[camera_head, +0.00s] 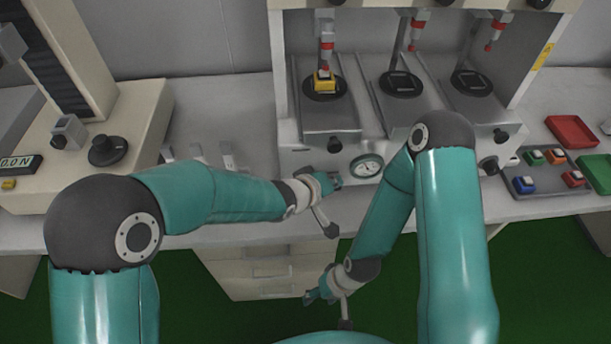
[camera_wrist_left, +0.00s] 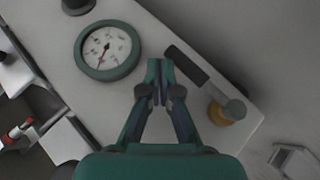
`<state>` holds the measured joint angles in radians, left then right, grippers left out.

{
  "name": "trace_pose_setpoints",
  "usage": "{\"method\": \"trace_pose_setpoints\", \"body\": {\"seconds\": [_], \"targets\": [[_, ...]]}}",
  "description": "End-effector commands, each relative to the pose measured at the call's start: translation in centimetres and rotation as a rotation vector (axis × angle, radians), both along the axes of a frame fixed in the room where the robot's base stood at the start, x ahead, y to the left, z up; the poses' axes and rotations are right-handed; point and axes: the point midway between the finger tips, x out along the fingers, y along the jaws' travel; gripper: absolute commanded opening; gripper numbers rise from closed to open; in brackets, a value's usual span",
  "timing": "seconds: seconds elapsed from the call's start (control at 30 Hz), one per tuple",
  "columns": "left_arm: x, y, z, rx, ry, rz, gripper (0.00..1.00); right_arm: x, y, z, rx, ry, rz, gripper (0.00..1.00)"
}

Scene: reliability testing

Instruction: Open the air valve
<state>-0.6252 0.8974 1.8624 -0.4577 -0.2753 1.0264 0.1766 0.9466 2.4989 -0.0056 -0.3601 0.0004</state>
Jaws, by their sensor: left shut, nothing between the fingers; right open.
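My left gripper (camera_head: 337,181) is at the front of the test machine (camera_head: 318,147), left of the round pressure gauge (camera_head: 367,167). In the left wrist view its fingers (camera_wrist_left: 158,78) are shut and empty. A dark bar, which looks like the air valve's handle (camera_wrist_left: 188,66), lies just right of the fingertips; I cannot tell whether they touch it. A grey knob with a brass-coloured base (camera_wrist_left: 222,113) is farther right. The gauge (camera_wrist_left: 108,51) is left of the fingers. In the head view my left gripper largely hides the valve area. My right gripper (camera_head: 308,298) is open, low before the bench.
The machine holds three stations, with a yellow block (camera_head: 323,82) on the left one. A panel of coloured buttons (camera_head: 545,170) and red (camera_head: 572,131) and green trays stand at the right. A force tester (camera_head: 118,110) stands at the left. Drawers (camera_head: 262,272) are below the bench.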

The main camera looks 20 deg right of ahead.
Motion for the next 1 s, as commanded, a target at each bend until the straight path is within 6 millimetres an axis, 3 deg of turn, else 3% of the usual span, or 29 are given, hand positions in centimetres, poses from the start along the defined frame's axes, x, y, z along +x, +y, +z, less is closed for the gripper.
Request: {"method": "trace_pose_setpoints", "body": {"seconds": [0.3,0.4,0.7,1.0], "targets": [[0.7,0.3,4.7,-0.001,0.000,0.011,0.00,0.0,0.0,4.2,0.000,0.000,0.000,0.59],[-0.8,0.5,5.9,-0.004,-0.004,0.009,0.00,0.0,0.0,2.7,0.000,0.000,0.000,0.59],[-3.8,1.5,10.6,-0.002,-0.002,0.016,0.00,0.0,0.0,2.3,0.000,0.000,0.000,0.59],[-4.7,1.9,11.9,0.000,0.000,0.018,0.00,0.0,0.0,2.3,0.000,0.000,0.000,0.59]]}}
